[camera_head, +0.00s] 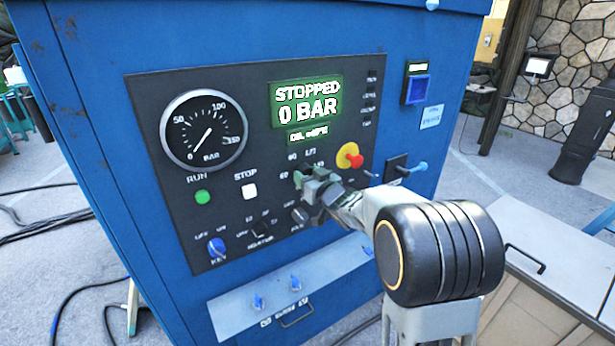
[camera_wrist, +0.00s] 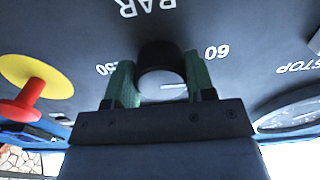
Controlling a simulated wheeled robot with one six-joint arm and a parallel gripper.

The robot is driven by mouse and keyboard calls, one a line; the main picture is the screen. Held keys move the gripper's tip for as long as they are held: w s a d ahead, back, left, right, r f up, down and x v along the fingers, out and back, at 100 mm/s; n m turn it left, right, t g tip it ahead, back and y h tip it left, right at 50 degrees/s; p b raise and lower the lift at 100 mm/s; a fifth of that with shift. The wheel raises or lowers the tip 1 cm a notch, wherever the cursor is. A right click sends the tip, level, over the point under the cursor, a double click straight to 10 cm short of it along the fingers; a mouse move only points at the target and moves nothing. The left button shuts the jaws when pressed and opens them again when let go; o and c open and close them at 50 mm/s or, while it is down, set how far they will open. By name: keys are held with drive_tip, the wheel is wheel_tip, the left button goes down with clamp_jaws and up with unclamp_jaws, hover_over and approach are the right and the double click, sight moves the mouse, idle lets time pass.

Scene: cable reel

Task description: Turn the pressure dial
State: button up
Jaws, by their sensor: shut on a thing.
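Numbers around the dial, such as 60 and 150, read upside down in the wrist view. In the head view my gripper (camera_head: 312,180) covers most of the dial. The green display (camera_head: 306,101) reads STOPPED and 0 BAR. The round gauge (camera_head: 203,130) has its needle toward the lower left, near 0.
A red and yellow emergency stop button (camera_head: 349,156) sits just right of my gripper. A green run button (camera_head: 202,197), a white stop button (camera_head: 249,191) and a blue key switch (camera_head: 216,247) are to the left.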

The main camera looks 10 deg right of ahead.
drive_tip(key=m+p, duration=0.2)
drive_tip(key=m, duration=0.3)
drive_tip(key=shift+a+r+m, duration=0.1)
drive_tip(key=shift+r+m, duration=0.05)
drive_tip(key=shift+m, duration=0.25)
drive_tip(key=m+p, duration=0.2)
drive_tip(key=m, duration=0.3)
drive_tip(key=shift+m+p, duration=0.3)
drive_tip(key=shift+s, duration=0.1)
drive_tip(key=o, duration=0.9)
drive_tip(key=b+v, duration=0.2)
drive_tip(key=v, duration=1.1)
drive_tip(key=shift+s, duration=0.35)
